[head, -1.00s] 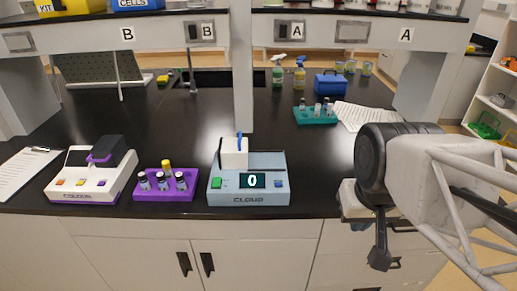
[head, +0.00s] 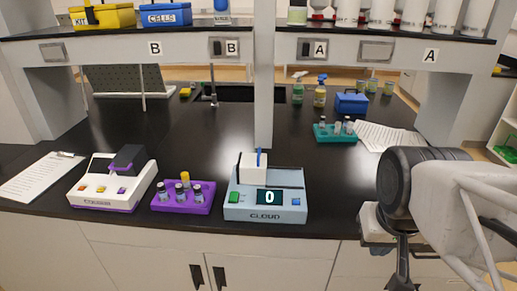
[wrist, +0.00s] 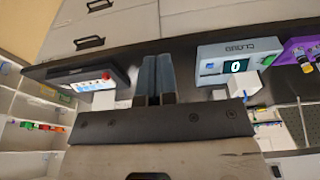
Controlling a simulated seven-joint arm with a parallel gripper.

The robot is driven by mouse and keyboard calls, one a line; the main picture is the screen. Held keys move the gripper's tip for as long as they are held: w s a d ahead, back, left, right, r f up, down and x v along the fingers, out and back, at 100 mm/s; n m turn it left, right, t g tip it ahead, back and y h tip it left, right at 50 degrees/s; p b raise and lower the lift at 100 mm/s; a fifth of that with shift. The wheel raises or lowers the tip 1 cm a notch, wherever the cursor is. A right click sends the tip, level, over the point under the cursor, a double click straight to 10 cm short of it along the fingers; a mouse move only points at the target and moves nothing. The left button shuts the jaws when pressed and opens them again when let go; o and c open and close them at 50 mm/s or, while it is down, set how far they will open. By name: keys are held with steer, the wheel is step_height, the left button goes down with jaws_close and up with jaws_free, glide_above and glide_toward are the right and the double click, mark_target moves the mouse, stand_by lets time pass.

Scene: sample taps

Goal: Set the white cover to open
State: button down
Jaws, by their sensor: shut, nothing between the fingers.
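A light blue device marked CLOUD (head: 265,215) stands near the counter's front edge, its display reading 0. A white block-like cover (head: 252,170) with a blue upright piece sits at its back left; I cannot tell whether it is open or shut. In the wrist view the CLOUD device (wrist: 222,60) and its white cover (wrist: 245,83) appear upside down, right of my fingers. My gripper (wrist: 157,80) is shut and empty, apart from the device. In the head view my arm (head: 400,185) is at the right, beyond the CLOUD device.
A dark device (wrist: 88,80) with a red button and a white block (wrist: 103,100) is left in the wrist view. A purple vial rack (head: 182,200) and a white-and-purple device (head: 108,190) stand left of CLOUD. A shelf (head: 200,32) and post (head: 264,100) rise behind.

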steer(key=c, duration=1.4)
jaws_free()
steer(key=shift+o, duration=1)
steer(key=shift+w+a+r, duration=0.1)
steer(key=shift+w+r, duration=0.1)
steer(key=shift+w, duration=0.1)
steer(key=w+a+r, duration=0.2)
steer(key=w+a, duration=0.1)
steer(key=w, duration=0.4)
steer(key=w+a+r+g+y, duration=0.1)
steer(key=w+a, duration=0.2)
steer(key=w, duration=0.4)
steer(key=w+a+r, duration=0.2)
steer(key=w+a, duration=0.1)
steer(key=w, duration=0.4)
steer(key=g+y, duration=0.1)
steer(key=g, duration=0.1)
glide_toward(259, 150)
steer(key=shift+s+d+f, duration=0.15)
steer(key=shift+s+f, duration=0.1)
steer(key=shift+s, duration=0.05)
steer(key=shift+f, duration=0.15)
steer(key=shift+a+f, duration=0.25)
steer(key=shift+f, duration=1)
steer(key=shift+a+f, duration=0.25)
steer(key=shift+f, duration=0.95)
steer(key=shift+a+f, duration=0.25)
steer(key=shift+f, duration=1)
